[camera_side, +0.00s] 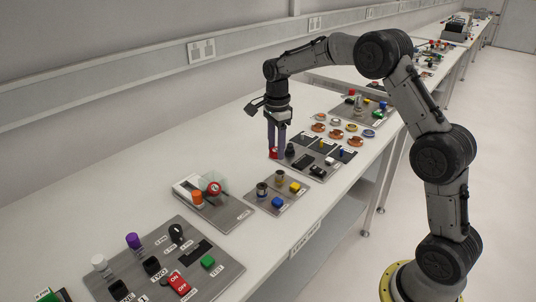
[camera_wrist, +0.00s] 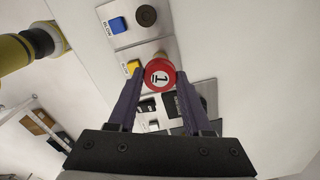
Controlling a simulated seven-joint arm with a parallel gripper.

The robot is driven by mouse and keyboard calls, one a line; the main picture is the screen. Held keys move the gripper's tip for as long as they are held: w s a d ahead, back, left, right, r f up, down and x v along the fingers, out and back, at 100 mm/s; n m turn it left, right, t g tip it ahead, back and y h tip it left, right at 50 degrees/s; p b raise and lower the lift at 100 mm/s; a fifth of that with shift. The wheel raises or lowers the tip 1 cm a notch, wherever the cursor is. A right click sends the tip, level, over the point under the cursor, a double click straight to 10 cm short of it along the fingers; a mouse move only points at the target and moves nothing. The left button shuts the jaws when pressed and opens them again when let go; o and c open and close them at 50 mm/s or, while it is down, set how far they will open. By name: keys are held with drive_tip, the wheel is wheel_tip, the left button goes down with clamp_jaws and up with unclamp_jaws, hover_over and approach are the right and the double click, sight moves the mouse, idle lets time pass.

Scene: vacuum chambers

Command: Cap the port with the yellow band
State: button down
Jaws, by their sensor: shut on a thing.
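My gripper (camera_side: 276,148) is shut on a red cap (camera_side: 273,154), held at the fingertips above the bench. In the wrist view the cap (camera_wrist: 160,75) shows a white disc with a black "1". Two short cylindrical ports stand on a small grey plate (camera_side: 264,207) nearer the side camera than my gripper. In the wrist view the port by the yellow block is mostly hidden behind the cap. I cannot make out a yellow band on either port.
A tray (camera_side: 214,213) with a clear holder, a red round cap (camera_side: 214,188) and an orange cylinder (camera_side: 197,197) lies left of the ports. A switch panel (camera_side: 205,285) is in the foreground. A panel with black parts (camera_side: 318,167) and several rings lie beyond.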

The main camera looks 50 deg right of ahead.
sight(280, 172)
drive_tip(key=shift+s+d+f, duration=0.15)
drive_tip(key=shift+d+f, duration=0.4)
drive_tip(key=shift+d, duration=0.3)
drive_tip(key=shift+f, duration=2.85)
drive_tip(key=shift+f, duration=0.85)
drive_tip(key=c, duration=0.6)
unclamp_jaws()
drive_tip(key=shift+r, duration=5.5)
